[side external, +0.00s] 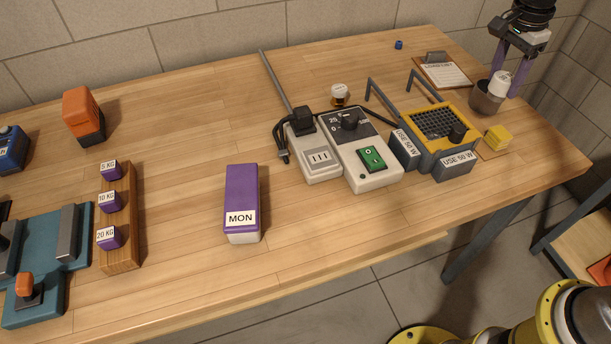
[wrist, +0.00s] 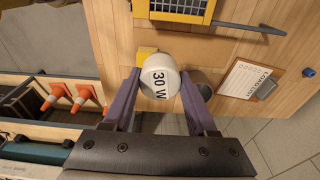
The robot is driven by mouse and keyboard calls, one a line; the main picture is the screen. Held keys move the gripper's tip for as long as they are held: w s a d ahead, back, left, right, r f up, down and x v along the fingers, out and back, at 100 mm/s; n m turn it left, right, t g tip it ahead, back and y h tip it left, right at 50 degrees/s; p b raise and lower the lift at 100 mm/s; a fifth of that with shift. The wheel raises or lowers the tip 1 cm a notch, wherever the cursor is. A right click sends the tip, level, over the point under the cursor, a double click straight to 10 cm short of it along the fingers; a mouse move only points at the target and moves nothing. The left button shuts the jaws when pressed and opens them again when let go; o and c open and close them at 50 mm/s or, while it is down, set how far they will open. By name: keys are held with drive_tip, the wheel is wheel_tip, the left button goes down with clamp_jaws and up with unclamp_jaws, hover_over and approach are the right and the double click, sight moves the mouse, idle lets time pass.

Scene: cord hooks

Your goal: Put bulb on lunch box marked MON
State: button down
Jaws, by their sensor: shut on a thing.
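My gripper (side external: 508,75) is at the far right of the table, its purple fingers pointing down. It is shut on a white bulb (side external: 500,83). In the wrist view the bulb (wrist: 159,78) is marked 30 W and sits between the two fingers. In the side view it is at the mouth of a grey-brown cup (side external: 486,101); I cannot tell whether they touch. The purple lunch box marked MON (side external: 242,188) lies near the front middle of the table, its top bare. A small white-topped piece with a brass-coloured base (side external: 340,95), perhaps another bulb, stands behind the grey device.
Between gripper and lunch box stand a yellow caged device (side external: 441,121) with USE 50 W signs and a grey device with a green switch (side external: 366,155). A yellow block (side external: 497,138) and a clipboard (side external: 444,72) are near the cup. Table around the lunch box is clear.

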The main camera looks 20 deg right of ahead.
drive_tip(key=s+a+r+n+t, duration=0.15)
drive_tip(key=a+n, duration=0.45)
drive_tip(key=a, duration=0.6)
drive_tip(key=a+r+n, duration=0.2)
drive_tip(key=a+n, duration=0.5)
drive_tip(key=a, duration=0.5)
drive_tip(key=s+a+r+n+y, duration=0.1)
drive_tip(key=s+a+n, duration=0.3)
drive_tip(key=s+a, duration=0.45)
drive_tip(key=s+a+r+n+y, duration=0.1)
drive_tip(key=s+a+n, duration=0.3)
drive_tip(key=a, duration=0.8)
approach(247, 218)
drive_tip(key=shift+w+d+f+m, duration=0.1)
drive_tip(key=shift+d+f+m, duration=0.05)
drive_tip(key=shift+f+m, duration=0.2)
drive_tip(key=shift+w+a+f, duration=0.15)
drive_tip(key=shift+a+f, duration=0.05)
drive_tip(key=shift+f, duration=0.05)
drive_tip(key=shift+w+a+f, duration=0.1)
drive_tip(key=shift+f, duration=1.6)
drive_tip(key=shift+f, duration=0.2)
